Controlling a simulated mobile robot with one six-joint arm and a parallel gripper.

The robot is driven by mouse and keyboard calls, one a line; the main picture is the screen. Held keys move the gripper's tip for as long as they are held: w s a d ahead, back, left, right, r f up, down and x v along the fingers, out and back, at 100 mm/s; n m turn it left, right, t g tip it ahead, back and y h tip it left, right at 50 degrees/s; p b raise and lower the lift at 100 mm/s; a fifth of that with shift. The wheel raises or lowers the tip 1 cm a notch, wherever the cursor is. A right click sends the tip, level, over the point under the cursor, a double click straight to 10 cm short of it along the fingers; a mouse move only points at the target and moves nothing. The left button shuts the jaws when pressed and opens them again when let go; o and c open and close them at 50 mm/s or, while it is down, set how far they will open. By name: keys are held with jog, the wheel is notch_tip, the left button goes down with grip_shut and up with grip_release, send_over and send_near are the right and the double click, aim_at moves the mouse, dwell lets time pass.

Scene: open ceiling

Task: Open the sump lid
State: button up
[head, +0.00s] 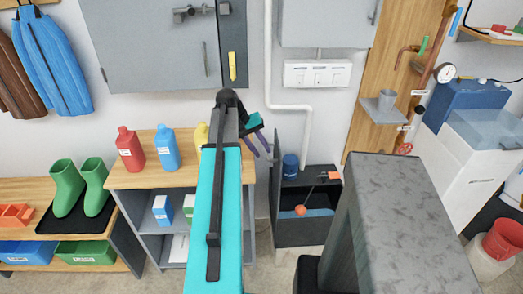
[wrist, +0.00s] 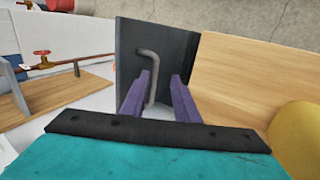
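The sump (head: 303,232) is a dark box at the centre of the head view, with its inside showing blue water and an orange float (head: 300,210). Its dark lid (head: 276,172) stands upright along the left side, nearly edge-on. In the wrist view the lid (wrist: 178,52) fills the middle, with a bent grey metal handle (wrist: 152,76) on its face. My gripper (head: 263,146) is beside the lid's upper left. In the wrist view my gripper (wrist: 160,84) has its purple fingers apart, with the handle showing between them, closer to the left finger. Contact cannot be told.
A wooden-topped shelf (head: 180,172) with bottles stands left of the sump. A blue can (head: 290,166) is at the sump's back. A white pipe (head: 307,135) runs down the wall behind. A yellow round object (wrist: 298,138) is at the wrist view's right.

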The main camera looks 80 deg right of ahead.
jog(key=p+v, duration=0.7)
jog(key=v, duration=0.5)
jog(key=shift+r, duration=0.3)
jog(key=shift+w+a, duration=0.1)
jog(key=shift+w, duration=0.05)
